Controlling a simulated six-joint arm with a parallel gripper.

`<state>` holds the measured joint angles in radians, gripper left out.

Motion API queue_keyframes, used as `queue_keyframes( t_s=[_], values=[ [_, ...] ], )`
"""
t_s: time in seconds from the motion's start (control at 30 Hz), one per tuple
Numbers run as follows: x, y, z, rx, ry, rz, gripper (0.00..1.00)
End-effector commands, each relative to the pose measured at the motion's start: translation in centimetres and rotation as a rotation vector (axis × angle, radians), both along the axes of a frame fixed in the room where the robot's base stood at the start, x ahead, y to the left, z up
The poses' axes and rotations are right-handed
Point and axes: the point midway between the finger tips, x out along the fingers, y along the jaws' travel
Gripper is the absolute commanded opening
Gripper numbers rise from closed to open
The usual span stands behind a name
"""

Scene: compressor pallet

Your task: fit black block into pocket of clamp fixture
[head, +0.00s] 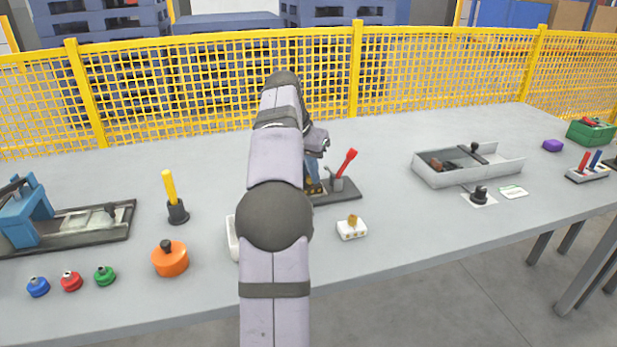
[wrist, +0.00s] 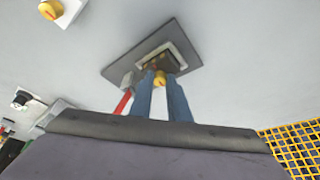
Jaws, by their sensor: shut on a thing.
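The clamp fixture is a dark grey plate with a red lever, standing mid-table just right of my arm in the head view (head: 346,190). In the wrist view its plate (wrist: 182,33) has a pale-rimmed pocket. My gripper (wrist: 160,82) has blue fingers shut on the yellow knob of the dark block (wrist: 157,61). The block appears within the pocket's outline; I cannot tell whether it is seated or just above. In the head view my gripper (head: 313,178) is mostly hidden behind my arm, and the block is hidden.
A grey tray (head: 470,175) stands to the right. An orange round part (head: 170,260) and a yellow-handled post (head: 172,195) stand left. Yellow mesh fencing (head: 200,85) runs behind the table.

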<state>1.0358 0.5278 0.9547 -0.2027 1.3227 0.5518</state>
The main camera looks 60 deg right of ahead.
Motion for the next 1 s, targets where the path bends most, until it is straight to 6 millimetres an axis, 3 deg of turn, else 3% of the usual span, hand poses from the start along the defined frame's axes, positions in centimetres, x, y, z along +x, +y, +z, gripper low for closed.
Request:
queue_keyframes(
  t_s=[0.43,0.47,0.5,0.53,0.83,1.0],
  values=[
    [0.0,0.0,-0.5,-0.002,-0.001,-0.001,0.0],
    [0.0,0.0,-0.4,-0.001,-0.001,-0.001,0.23],
    [0.0,0.0,-0.4,-0.001,-0.001,-0.001,0.33],
    [0.0,0.0,-0.4,-0.001,0.0,-0.001,0.35],
    [0.0,0.0,-0.3,-0.001,0.0,-0.001,0.35],
    [0.0,0.2,0.7,-0.002,-0.001,0.0,0.35]
  ],
)
